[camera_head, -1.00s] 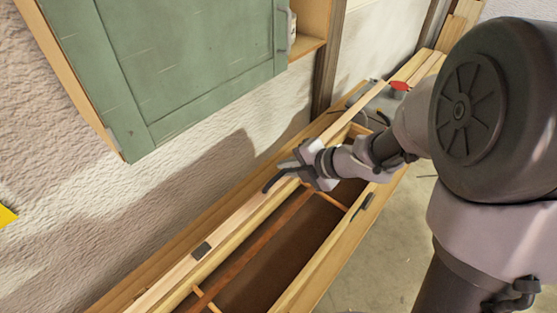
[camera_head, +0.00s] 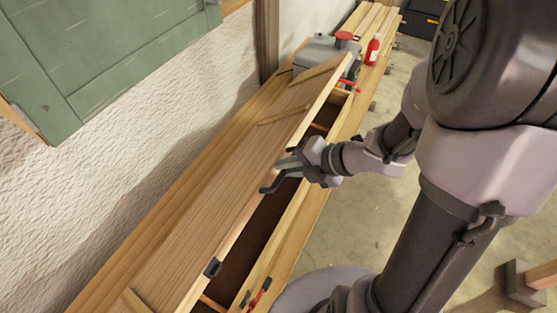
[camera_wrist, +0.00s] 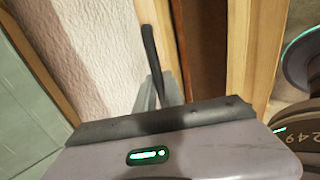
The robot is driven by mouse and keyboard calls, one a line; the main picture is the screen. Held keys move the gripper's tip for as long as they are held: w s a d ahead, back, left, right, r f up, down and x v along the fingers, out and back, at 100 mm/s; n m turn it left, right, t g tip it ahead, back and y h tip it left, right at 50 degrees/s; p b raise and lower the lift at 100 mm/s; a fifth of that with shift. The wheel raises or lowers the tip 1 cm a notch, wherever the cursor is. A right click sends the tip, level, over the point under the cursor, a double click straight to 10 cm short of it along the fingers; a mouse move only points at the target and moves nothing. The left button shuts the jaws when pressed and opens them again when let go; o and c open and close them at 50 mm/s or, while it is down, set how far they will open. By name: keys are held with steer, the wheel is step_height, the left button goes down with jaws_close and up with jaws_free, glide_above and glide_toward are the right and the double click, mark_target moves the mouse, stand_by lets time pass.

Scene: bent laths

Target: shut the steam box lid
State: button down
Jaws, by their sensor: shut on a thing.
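The steam box (camera_head: 296,217) is a long wooden trough running from lower left to upper right along the wall. Its plank lid (camera_head: 215,170), with cross battens, is tilted part-way down over it. A dark gap shows between the lid's free edge and the box's front wall. A black catch (camera_head: 212,267) sits on the lid edge, and a red-handled latch (camera_head: 260,293) on the front wall.
A green cabinet (camera_head: 120,60) hangs on the wall at upper left. A grey tank with a red cap (camera_head: 328,50) and a red bottle (camera_head: 373,49) stand at the far end. Floor (camera_head: 350,225) is clear in front of the box.

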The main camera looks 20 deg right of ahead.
steer(key=s+d+f+b, duration=0.2)
steer(key=f+b, duration=0.5)
steer(key=f, duration=0.3)
steer(key=s+d+f+b, duration=0.3)
steer(key=f+b, duration=0.4)
steer(key=f, duration=0.2)
steer(key=shift+s+d+f+b, duration=0.15)
steer(key=shift+d+f+b, duration=0.05)
steer(key=shift+f+b, duration=0.2)
steer(key=c, duration=1.2)
jaws_free()
steer(key=shift+o, duration=0.2)
steer(key=p+v, duration=0.7)
steer(key=v, duration=0.2)
steer(key=shift+r, duration=0.15)
steer(key=s+d+r+p, duration=0.2)
steer(key=s+d+p, duration=0.5)
steer(key=s+d, duration=0.2)
steer(key=shift+s+d, duration=0.4)
steer(key=shift+d, duration=0.05)
